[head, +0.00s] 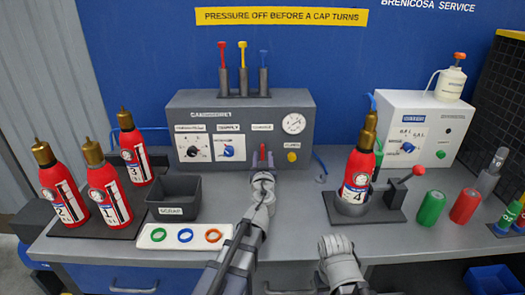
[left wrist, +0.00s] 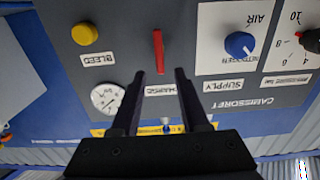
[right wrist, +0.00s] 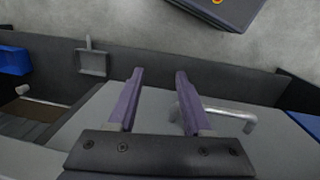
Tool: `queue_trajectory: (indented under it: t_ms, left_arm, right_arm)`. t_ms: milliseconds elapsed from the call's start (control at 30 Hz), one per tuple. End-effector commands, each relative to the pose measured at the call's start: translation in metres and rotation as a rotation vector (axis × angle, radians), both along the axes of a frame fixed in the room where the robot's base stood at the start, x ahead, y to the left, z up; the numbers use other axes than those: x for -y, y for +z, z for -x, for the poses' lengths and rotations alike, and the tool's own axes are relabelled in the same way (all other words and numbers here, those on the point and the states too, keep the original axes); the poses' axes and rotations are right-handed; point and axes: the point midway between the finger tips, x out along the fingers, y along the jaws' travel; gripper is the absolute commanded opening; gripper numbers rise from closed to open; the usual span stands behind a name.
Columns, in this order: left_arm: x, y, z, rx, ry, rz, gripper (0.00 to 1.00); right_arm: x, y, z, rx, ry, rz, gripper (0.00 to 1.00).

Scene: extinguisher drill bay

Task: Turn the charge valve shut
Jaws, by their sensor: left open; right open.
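The charge valve is a red lever (head: 263,152) on the front of the grey charging unit (head: 190,112), above my left gripper in the head view. In the left wrist view the red lever (left wrist: 158,50) stands in line with the picture's vertical, beside the CHARGE label (left wrist: 160,89). My left gripper (left wrist: 159,72) is open, its fingers on either side of the lever's line. I cannot tell whether they reach around it; no contact shows. My right gripper (right wrist: 160,72) is open and empty over the bench's front edge, with a drawer handle (right wrist: 230,115) below it.
A supply knob (head: 228,152), gauge (head: 293,124) and yellow bleed button (head: 292,157) share the panel. Extinguisher 4 (head: 357,180) stands in a holder near my right arm. A scrap bin (head: 175,210) and ring tray (head: 152,240) lie left of my left arm.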

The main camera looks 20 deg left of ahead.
Motion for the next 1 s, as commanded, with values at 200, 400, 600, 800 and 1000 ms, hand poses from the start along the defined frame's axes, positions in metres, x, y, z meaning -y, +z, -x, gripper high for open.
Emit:
queue_trajectory:
  t_ms: [200, 400, 600, 800, 1000]
  left_arm:
    - [-0.010, 0.000, -0.037, 0.000, 0.000, 0.000, 0.45]
    - [-0.013, 0.000, -0.045, 0.000, 0.000, 0.000, 0.45]
    - [-0.013, 0.000, -0.044, 0.000, 0.000, 0.000, 0.42]
    - [-0.013, 0.000, -0.044, 0.000, 0.000, 0.000, 0.19]
    - [-0.013, 0.000, -0.044, 0.000, 0.000, 0.000, 0.00]
  right_arm:
    - [0.000, 0.000, 0.000, 0.000, 0.000, 0.000, 0.50]
    - [0.000, 0.000, 0.000, 0.000, 0.000, 0.000, 0.50]
    - [0.000, 0.000, 0.000, 0.000, 0.000, 0.000, 0.50]
    - [0.000, 0.000, 0.000, 0.000, 0.000, 0.000, 0.50]
    - [0.000, 0.000, 0.000, 0.000, 0.000, 0.000, 0.50]
